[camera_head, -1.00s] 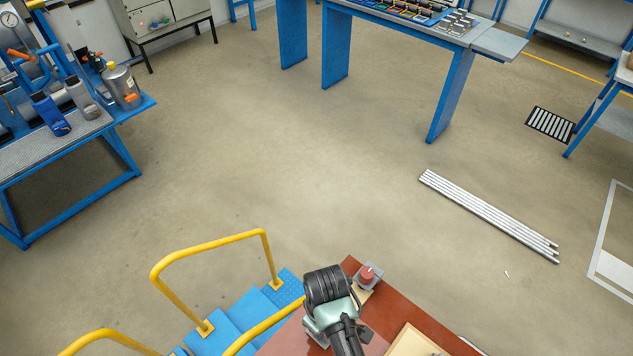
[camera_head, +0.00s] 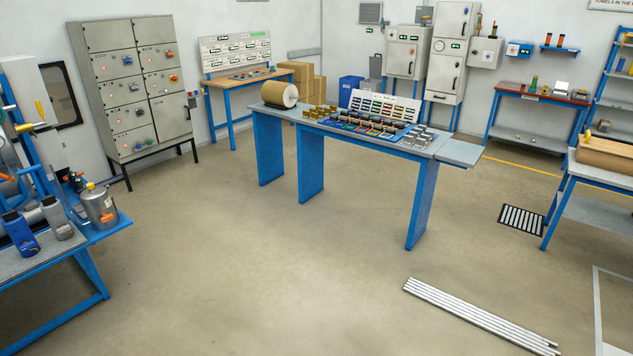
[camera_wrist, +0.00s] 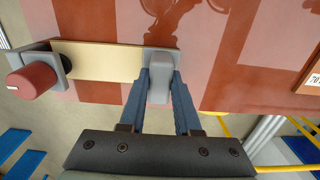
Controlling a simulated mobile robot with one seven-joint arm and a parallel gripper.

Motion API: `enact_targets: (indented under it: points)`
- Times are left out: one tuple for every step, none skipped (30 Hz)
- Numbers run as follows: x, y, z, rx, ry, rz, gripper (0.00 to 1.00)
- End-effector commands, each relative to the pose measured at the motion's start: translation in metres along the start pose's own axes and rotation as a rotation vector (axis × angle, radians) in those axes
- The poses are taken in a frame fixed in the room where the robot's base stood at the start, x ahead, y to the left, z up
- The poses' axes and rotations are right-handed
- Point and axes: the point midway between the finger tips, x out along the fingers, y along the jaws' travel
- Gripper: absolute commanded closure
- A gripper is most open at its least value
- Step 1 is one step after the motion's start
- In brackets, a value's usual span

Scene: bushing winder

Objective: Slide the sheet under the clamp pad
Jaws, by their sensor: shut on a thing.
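In the wrist view a tan sheet (camera_wrist: 105,62) lies flat over a red-brown tabletop. A rounded grey block (camera_wrist: 160,64) sits at its right end. My gripper (camera_wrist: 160,85) has its two blue fingers closed on this grey block, one on each side. The clamp is at the left, a grey bracket (camera_wrist: 62,63) with a red knob (camera_wrist: 28,84). The sheet's left end meets the bracket; whether it is under the pad cannot be told, as the pad is hidden. The head view shows none of these.
The red-brown tabletop (camera_wrist: 222,50) is mostly bare, with its edge near my gripper. A yellow rail (camera_wrist: 280,167) and blue steps (camera_wrist: 303,150) are beyond that edge.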

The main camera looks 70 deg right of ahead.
Motion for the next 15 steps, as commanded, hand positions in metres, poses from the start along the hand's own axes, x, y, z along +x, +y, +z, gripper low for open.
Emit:
enact_targets:
  points:
    - [0.0008,0.0000,-0.0002,0.000,0.000,0.000,0.67]
    - [0.0004,0.0000,-0.0003,0.000,0.001,0.000,0.61]
    - [0.0003,-0.0001,-0.0003,0.000,0.000,0.000,0.54]
    - [0.0003,-0.0001,-0.0003,0.000,0.000,0.000,0.49]
    - [0.0003,-0.0001,-0.0003,0.000,0.000,0.000,0.43]
    - [0.0003,-0.0001,-0.0003,0.000,0.000,0.000,0.36]
    - [0.0003,0.0000,-0.0002,0.000,0.000,0.000,0.34]
    - [0.0003,-0.0001,-0.0002,0.000,0.000,0.000,0.34]
    - [0.0003,-0.0001,-0.0002,0.000,0.000,0.000,0.34]
    - [0.0003,-0.0001,-0.0002,0.000,0.000,0.000,0.34]
    - [0.0003,-0.0001,-0.0002,0.000,0.000,0.000,0.34]
    - [0.0003,0.0000,-0.0002,0.000,0.000,0.000,0.34]
    - [0.0003,0.0000,-0.0002,0.000,0.000,0.000,0.34]
    - [0.0003,-0.0001,-0.0001,0.000,0.000,0.000,0.34]
    - [0.0000,0.0000,-0.0002,0.000,0.000,0.000,0.34]
